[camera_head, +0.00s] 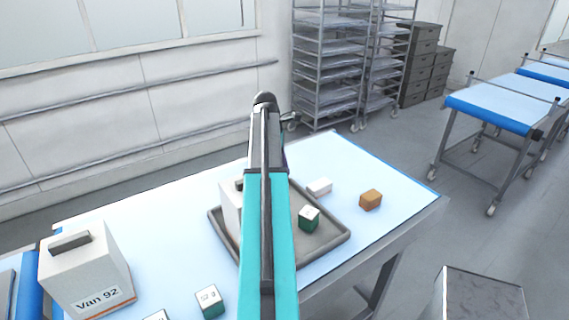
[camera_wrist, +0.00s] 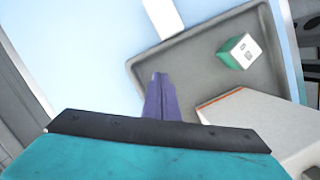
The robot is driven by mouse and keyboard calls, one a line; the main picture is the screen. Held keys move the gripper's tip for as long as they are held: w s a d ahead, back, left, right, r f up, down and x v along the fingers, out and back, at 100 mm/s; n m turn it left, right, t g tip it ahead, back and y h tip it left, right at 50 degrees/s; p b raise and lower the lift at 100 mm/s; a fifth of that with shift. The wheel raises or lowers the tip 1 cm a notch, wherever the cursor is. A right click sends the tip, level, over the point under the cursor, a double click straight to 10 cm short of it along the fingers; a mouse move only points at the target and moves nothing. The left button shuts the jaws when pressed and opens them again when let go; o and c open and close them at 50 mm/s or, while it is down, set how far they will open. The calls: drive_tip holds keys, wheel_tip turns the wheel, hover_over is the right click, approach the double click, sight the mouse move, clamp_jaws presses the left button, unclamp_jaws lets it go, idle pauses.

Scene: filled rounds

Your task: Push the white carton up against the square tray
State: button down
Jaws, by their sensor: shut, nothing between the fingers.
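The white carton (camera_head: 320,187) is a small block on the table just beyond the far right side of the square tray (camera_head: 330,240). In the wrist view the carton (camera_wrist: 163,14) is cut off by the top edge. Its near end is at the tray's rim (camera_wrist: 205,22); I cannot tell if they touch. My gripper (camera_wrist: 158,78) is shut and empty, its purple fingers near one corner of the tray and apart from the carton. In the head view my arm hides most of the gripper and part of the tray.
The tray holds a green block with a white top (camera_head: 308,218) and a tall white box (camera_head: 230,208). A brown block (camera_head: 370,200) stands right of the carton. A box labelled Van 92 (camera_head: 85,270) and a green block (camera_head: 210,301) stand at the front left.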

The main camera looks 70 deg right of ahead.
sight(304, 189)
drive_tip(key=x, duration=0.6)
drive_tip(key=s, duration=0.1)
drive_tip(key=s+d, duration=0.1)
drive_tip(key=s, duration=0.1)
drive_tip(key=shift+s+d+f, duration=0.15)
drive_tip(key=shift+d+f, duration=0.05)
drive_tip(key=shift+f, duration=0.1)
drive_tip(key=shift+s+d, duration=0.15)
drive_tip(key=shift+s, duration=0.1)
drive_tip(key=shift+s+d, duration=0.2)
drive_tip(key=shift+s, duration=0.25)
drive_tip(key=shift+s+d, duration=0.2)
drive_tip(key=shift+s, duration=0.25)
drive_tip(key=shift+w+a, duration=0.1)
drive_tip(key=shift+w, duration=0.05)
